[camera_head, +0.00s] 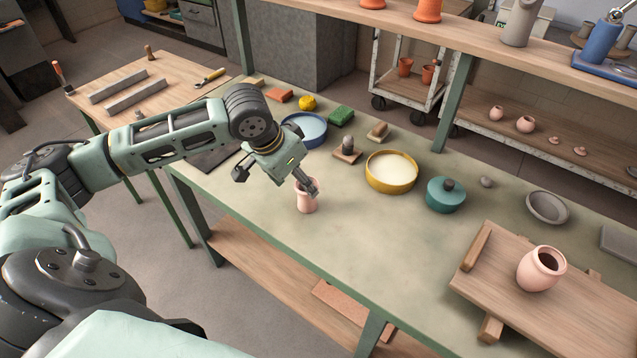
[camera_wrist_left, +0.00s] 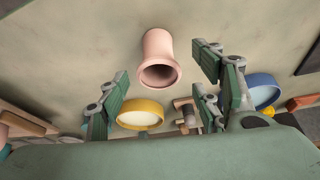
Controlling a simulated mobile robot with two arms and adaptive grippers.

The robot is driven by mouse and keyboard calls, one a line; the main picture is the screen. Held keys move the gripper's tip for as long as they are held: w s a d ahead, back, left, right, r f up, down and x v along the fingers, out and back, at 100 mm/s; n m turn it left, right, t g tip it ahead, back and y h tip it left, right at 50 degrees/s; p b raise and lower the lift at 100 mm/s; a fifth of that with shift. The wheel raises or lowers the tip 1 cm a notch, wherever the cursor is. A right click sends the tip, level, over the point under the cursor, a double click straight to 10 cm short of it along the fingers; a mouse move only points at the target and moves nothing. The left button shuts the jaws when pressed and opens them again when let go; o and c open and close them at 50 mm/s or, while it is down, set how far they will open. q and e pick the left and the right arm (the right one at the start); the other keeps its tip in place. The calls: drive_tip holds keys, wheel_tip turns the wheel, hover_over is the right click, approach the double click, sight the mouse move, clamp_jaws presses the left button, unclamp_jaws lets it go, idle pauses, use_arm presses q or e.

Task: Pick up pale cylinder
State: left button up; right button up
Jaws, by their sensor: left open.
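The pale cylinder (camera_head: 307,200) is a small pink, open-topped pot standing upright on the green worktable (camera_head: 330,255). My left gripper (camera_head: 279,182) is open, with one finger over the cylinder's upper part and another spread out to the left. In the left wrist view the cylinder (camera_wrist_left: 160,58) shows its dark mouth between the spread green fingers, ahead of them. I see no finger closed on it, and I cannot tell whether one touches it. My right gripper is not in view.
Behind the cylinder are a blue bowl (camera_head: 306,126), a yellow-rimmed bowl (camera_head: 391,187) and a teal lidded pot (camera_head: 445,208). A wooden board (camera_head: 590,310) with a round pink pot (camera_head: 541,268) lies at the right. The tabletop right of the cylinder is clear.

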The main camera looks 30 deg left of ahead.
sight(303, 190)
use_arm(q)
drive_tip(key=shift+w+f, duration=0.2)
drive_tip(key=shift+f, duration=0.15)
drive_tip(key=shift+d+f, duration=0.1)
drive_tip(key=shift+f, duration=0.25)
drive_tip(key=p+x, duration=0.1)
drive_tip(key=x, duration=0.1)
drive_tip(key=shift+d+f, duration=0.15)
drive_tip(key=shift+f, duration=0.2)
drive_tip(key=x, duration=0.2)
drive_tip(key=shift+w+f, duration=0.15)
drive_tip(key=shift+f, duration=0.15)
drive_tip(key=shift+w+f, duration=0.1)
drive_tip(key=shift+f, duration=0.05)
drive_tip(key=c, duration=1.2)
drive_tip(key=shift+c, duration=0.4)
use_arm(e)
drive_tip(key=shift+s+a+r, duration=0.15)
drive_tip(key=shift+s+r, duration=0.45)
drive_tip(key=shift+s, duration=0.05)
